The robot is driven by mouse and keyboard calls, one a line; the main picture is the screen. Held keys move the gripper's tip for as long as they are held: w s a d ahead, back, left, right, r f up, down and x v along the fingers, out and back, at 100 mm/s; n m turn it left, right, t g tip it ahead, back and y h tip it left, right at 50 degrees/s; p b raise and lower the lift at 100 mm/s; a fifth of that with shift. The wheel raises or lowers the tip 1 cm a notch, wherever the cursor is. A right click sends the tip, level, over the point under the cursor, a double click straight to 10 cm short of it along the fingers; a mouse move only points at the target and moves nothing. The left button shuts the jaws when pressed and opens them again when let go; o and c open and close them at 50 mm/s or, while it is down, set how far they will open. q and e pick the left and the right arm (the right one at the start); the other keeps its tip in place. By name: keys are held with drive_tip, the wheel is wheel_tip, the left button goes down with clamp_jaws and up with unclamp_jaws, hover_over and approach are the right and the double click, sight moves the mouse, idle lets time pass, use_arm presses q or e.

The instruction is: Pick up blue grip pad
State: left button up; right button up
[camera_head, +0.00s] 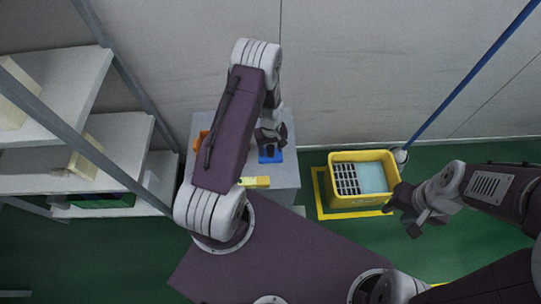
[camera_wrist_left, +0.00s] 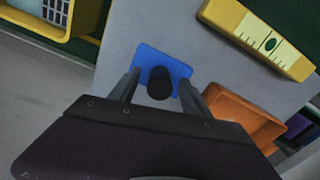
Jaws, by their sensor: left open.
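The blue grip pad (camera_head: 270,157) lies on the grey table, near its right side in the head view. In the left wrist view the pad (camera_wrist_left: 150,60) is a flat blue plate with a black round knob (camera_wrist_left: 160,84) standing on it. My left gripper (camera_head: 270,139) is open over the pad, its fingers to either side of the knob. I cannot tell whether the fingers touch it. My right gripper (camera_head: 412,213) hangs off to the right, near the yellow crate and away from the pad; its jaw opening is unclear.
The grey table (camera_head: 285,183) also holds a yellow level-like block (camera_head: 255,182) and an orange tray (camera_wrist_left: 245,115), both close to the pad. White shelving (camera_head: 120,140) stands at left; a wall is behind.

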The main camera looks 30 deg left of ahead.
sight(272, 149)
use_arm(q)
clamp_jaws()
drive_tip(key=shift+r, duration=0.1)
drive_tip(key=r, duration=0.1)
drive_tip(key=r+p, duration=0.1)
drive_tip(key=r, duration=0.2)
drive_tip(key=shift+s+d+r+p, duration=0.1)
drive_tip(key=shift+d+r+p, duration=0.3)
drive_tip(key=s+d+r+p, duration=0.2)
drive_tip(key=s+d+r, duration=0.2)
drive_tip(key=d, duration=0.6)
wheel_tip(272, 149, up, 2)
drive_tip(key=shift+r, duration=0.1)
